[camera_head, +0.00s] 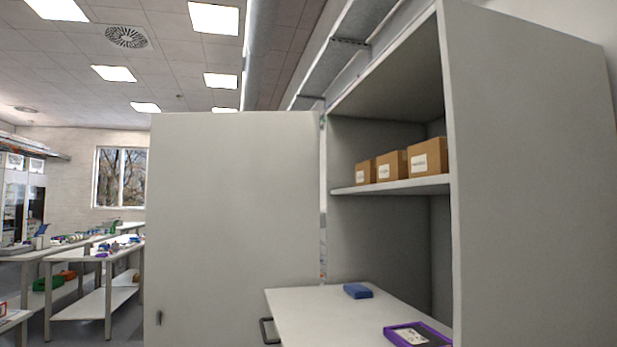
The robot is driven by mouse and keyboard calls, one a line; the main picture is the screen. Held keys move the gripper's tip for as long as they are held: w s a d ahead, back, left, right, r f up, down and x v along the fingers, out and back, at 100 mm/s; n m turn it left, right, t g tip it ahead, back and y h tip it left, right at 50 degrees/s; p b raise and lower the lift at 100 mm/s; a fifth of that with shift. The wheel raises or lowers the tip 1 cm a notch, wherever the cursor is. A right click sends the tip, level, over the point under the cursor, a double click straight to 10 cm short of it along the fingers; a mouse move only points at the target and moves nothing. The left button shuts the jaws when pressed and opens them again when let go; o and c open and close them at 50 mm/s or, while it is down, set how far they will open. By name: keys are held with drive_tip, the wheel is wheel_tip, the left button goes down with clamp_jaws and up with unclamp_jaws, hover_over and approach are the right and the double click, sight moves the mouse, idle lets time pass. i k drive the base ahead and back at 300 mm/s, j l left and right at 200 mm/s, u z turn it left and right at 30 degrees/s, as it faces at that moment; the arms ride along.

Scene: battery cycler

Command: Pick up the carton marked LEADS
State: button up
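Three brown cartons stand in a row on the upper shelf (395,187) of a tall grey cabinet (525,200): a left carton (365,165), a middle carton (391,158) and a right carton (429,150). Each has a white label on its front. The print is too small to read, so I cannot tell which one is marked LEADS. The right carton is partly beside the cabinet's near side panel. My gripper is not in view.
A wide grey door (235,215) stands open left of the cabinet. Below the shelf, a light surface (330,305) with a dark handle (268,331) carries a blue block (357,291) and a purple-edged box (417,335). Workbenches (85,252) stand far left.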

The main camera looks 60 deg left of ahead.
sight(392, 167)
drive_tip(key=l+u, duration=0.2)
drive_tip(key=u, duration=0.2)
drive_tip(key=i+l+u, duration=0.1)
drive_tip(key=u, duration=0.35)
drive_tip(key=l+u, duration=0.5)
drive_tip(key=u, duration=0.3)
drive_tip(key=k, duration=0.05)
